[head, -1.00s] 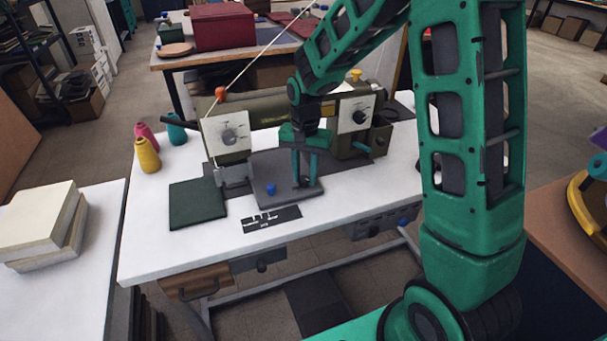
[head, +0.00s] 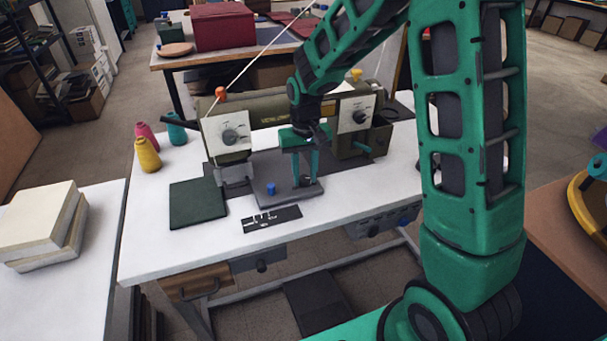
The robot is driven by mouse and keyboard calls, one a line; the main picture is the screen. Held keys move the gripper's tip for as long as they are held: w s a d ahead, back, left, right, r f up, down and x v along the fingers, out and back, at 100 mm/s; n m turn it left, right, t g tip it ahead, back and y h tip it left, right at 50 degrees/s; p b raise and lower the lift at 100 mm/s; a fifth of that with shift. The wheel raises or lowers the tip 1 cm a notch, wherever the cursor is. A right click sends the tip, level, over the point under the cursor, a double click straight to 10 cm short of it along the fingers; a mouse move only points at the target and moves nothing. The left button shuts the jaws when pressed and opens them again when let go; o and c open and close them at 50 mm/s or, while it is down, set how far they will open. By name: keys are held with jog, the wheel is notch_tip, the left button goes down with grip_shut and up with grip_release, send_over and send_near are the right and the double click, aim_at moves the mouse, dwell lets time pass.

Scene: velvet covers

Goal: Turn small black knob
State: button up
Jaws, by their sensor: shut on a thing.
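A small black knob (head: 305,182) stands on the grey bed plate (head: 287,194) of the sewing machine (head: 279,109). My gripper (head: 304,184) points down over the plate, its teal fingers around the knob and shut on it. The fingers partly hide the knob, so its turn angle cannot be read. A small blue knob (head: 270,188) stands on the same plate, left of my gripper and apart from it.
Black dials sit on the machine's white left face (head: 229,136) and right face (head: 359,117). A dark green pad (head: 197,203) lies at left on the white table (head: 150,240). Thread cones (head: 147,155) stand at its back left. The front left tabletop is clear.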

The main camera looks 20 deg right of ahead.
aim_at(305, 177)
jog(key=n, duration=0.4)
jog(key=shift+n, duration=0.3)
jog(key=n, duration=0.4)
jog(key=shift+w, duration=0.1)
jog(key=shift+c, duration=0.2)
jog(key=shift+n, duration=0.3)
jog(key=o, duration=1.1)
notch_tip(305, 177, up, 11)
jog(key=shift+f, duration=0.1)
